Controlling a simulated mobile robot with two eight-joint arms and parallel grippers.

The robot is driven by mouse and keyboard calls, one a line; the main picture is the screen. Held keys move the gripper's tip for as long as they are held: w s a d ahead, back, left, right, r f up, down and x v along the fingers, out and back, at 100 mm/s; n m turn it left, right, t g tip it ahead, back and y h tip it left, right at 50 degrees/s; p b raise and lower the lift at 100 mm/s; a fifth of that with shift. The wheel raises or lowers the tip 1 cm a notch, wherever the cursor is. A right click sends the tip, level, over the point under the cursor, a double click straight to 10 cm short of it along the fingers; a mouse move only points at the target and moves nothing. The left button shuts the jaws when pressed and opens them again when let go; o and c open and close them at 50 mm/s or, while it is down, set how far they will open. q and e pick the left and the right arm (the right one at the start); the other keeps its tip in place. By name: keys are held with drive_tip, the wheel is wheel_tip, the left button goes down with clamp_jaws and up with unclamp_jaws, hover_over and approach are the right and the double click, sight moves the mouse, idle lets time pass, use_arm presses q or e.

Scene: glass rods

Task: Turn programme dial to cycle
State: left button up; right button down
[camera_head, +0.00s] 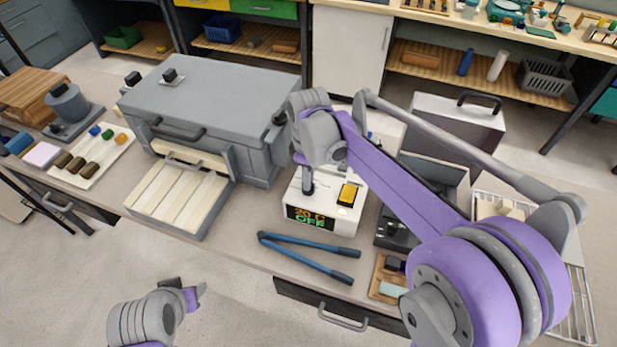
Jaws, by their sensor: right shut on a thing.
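A white controller box (299,205) stands on the bench near the middle of the head view. Its display (310,217) reads "20 C" and "OFF". A yellow switch (348,194) sits on its top right. My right gripper (308,186) reaches down onto the top left of the box. It is shut on what looks like the programme dial, which is mostly hidden by the gripper and wrist, so its pointer cannot be read. My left gripper (197,291) is low at the left, in front of the bench and away from the box; its finger gap is unclear.
A grey kiln-like box (215,95) with a slatted tray (180,198) stands to the left. Blue-handled tongs (305,245) lie in front of the controller. A grey case (455,125) and a wire rack (575,310) are to the right, partly behind my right arm.

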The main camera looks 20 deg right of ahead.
drive_tip(key=shift+m, duration=0.3)
drive_tip(key=m, duration=0.2)
drive_tip(key=shift+m, duration=0.3)
drive_tip(key=m, duration=0.3)
drive_tip(key=shift+b, duration=0.4)
drive_tip(key=m, duration=1.4)
drive_tip(key=shift+b, duration=0.4)
use_arm(q)
drive_tip(key=shift+s+f, duration=0.25)
drive_tip(key=shift+f, duration=0.35)
drive_tip(key=shift+s+f, duration=0.2)
drive_tip(key=shift+f, duration=0.4)
use_arm(e)
drive_tip(key=m, duration=0.6)
drive_tip(key=shift+m, duration=0.3)
drive_tip(key=c, duration=0.9)
unclamp_jaws()
